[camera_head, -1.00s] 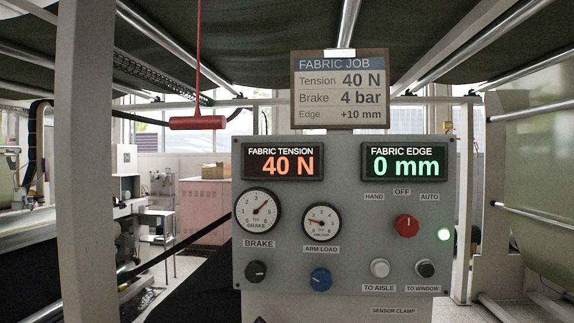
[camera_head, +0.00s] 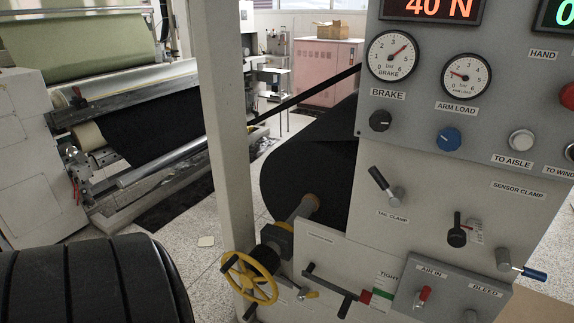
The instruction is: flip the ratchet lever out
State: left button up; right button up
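No gripper of mine is in view. At the bottom middle, a black T-shaped lever (camera_head: 330,287) sits on the pale lower panel (camera_head: 318,250), beside a red and green plate marked TIGHT (camera_head: 382,294). A small lever with a yellow tip (camera_head: 308,294) sits just left of it, near the yellow handwheel (camera_head: 250,278). No label reading ratchet is legible, so I cannot tell which of the two is the ratchet lever. The handwheel is mounted at the end of the shaft of a black fabric roll (camera_head: 310,170).
A pale upright post (camera_head: 218,130) stands left of the panel. The panel also carries the tail clamp lever (camera_head: 384,184), the sensor clamp lever (camera_head: 457,232), a blue-handled lever (camera_head: 524,271) and an air box (camera_head: 450,290). A black ribbed rounded thing (camera_head: 90,280) fills the lower left.

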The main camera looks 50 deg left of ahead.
aim_at(304, 293)
jog(key=u, duration=1.5)
jog(key=i+j+z, duration=0.5)
jog(key=i+z, duration=0.15)
jog(key=i, duration=0.15)
